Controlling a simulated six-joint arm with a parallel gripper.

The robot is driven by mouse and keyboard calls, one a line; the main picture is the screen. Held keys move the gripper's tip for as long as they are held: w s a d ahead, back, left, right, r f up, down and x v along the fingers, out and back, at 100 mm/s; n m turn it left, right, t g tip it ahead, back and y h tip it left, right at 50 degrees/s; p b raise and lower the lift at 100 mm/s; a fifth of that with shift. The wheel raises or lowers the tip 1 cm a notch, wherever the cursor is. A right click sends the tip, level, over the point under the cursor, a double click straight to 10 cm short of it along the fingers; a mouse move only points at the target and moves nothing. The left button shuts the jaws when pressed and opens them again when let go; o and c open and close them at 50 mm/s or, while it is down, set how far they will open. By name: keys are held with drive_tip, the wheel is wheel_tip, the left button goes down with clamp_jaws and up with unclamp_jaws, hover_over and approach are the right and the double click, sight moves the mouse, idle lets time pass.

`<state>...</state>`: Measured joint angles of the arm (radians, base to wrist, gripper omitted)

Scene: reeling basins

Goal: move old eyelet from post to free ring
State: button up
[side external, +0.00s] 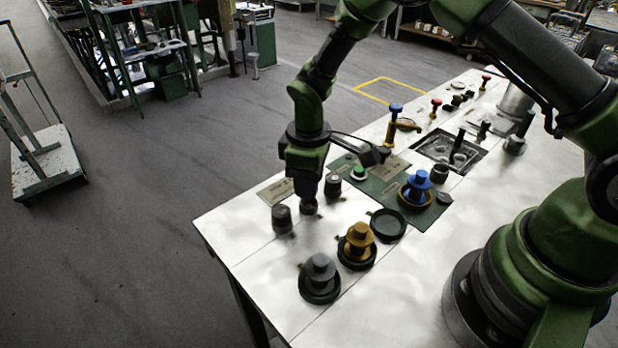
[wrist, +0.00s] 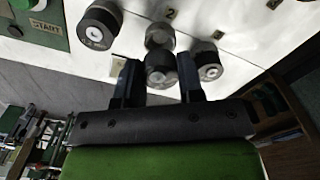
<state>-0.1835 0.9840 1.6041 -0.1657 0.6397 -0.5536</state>
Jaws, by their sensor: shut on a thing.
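My gripper (wrist: 158,82) points down and is shut on a small dark cylindrical piece with a pale centre, which I take for the old eyelet (wrist: 160,68). A short grey metal cylinder, probably the post (wrist: 160,37), shows just beyond it in the wrist view. I cannot tell whether the two touch. In the side view my gripper (side external: 309,192) is low over the near left part of the white table, among short dark cylinders, and largely hides the held piece. An empty black ring (side external: 388,225), likely the free ring, lies to its right.
Dark cylinders stand close by on the left (side external: 282,218) and right (side external: 332,186). A green panel and a sunken basin (side external: 448,150) lie farther back.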

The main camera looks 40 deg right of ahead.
drive_tip(key=shift+f, duration=0.15)
drive_tip(key=shift+f, duration=0.45)
drive_tip(key=shift+f, duration=0.2)
idle(0.4)
drive_tip(key=shift+f, duration=0.25)
drive_tip(key=shift+f, duration=0.35)
idle(0.8)
drive_tip(key=o, duration=1.5)
